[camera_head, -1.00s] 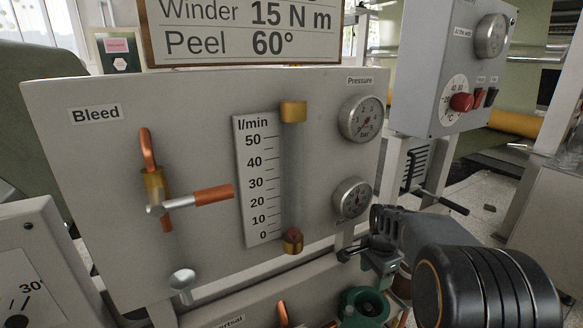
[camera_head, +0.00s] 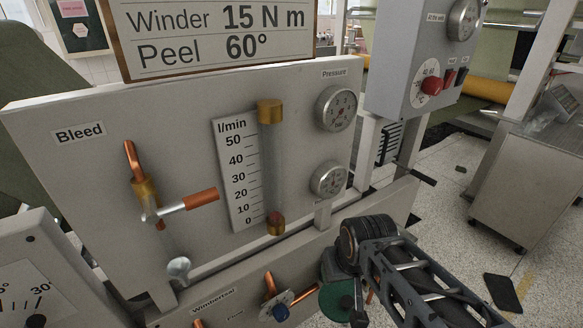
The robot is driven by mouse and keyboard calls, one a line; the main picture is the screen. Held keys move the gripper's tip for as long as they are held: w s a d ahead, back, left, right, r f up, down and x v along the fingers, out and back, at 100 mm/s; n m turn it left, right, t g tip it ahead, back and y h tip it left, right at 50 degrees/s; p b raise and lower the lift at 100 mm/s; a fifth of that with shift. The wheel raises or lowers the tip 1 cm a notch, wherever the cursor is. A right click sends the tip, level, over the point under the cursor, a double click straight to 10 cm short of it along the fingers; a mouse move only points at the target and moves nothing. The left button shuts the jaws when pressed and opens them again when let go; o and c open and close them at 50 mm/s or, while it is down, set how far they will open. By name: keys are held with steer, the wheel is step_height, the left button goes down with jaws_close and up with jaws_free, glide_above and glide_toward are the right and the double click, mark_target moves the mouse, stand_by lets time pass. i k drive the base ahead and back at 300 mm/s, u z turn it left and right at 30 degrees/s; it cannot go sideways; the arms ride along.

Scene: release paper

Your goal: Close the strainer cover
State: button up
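A green rounded part (camera_head: 329,265) shows beside my arm's black joint. A flat green disc (camera_head: 333,304), perhaps the cover, shows just below it. My arm covers much of both, so I cannot tell whether the cover is open or shut. My arm comes in from the lower right and bends down at the black joint. A dark narrow part of my gripper (camera_head: 357,312) hangs in front of the disc's right side. Its fingers are mostly hidden, and contact with the disc is unclear.
The flow gauge (camera_head: 272,170), pressure dial (camera_head: 336,108) and lower dial (camera_head: 329,181) are on the panel above. A copper-handled bleed valve (camera_head: 187,203) sticks out at left.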

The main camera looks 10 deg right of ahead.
mark_target(336, 300)
steer(key=u, duration=0.05)
steer(key=k, duration=0.85)
steer(key=u, duration=1.3)
steer(key=i, duration=0.45)
steer(key=u, duration=0.1)
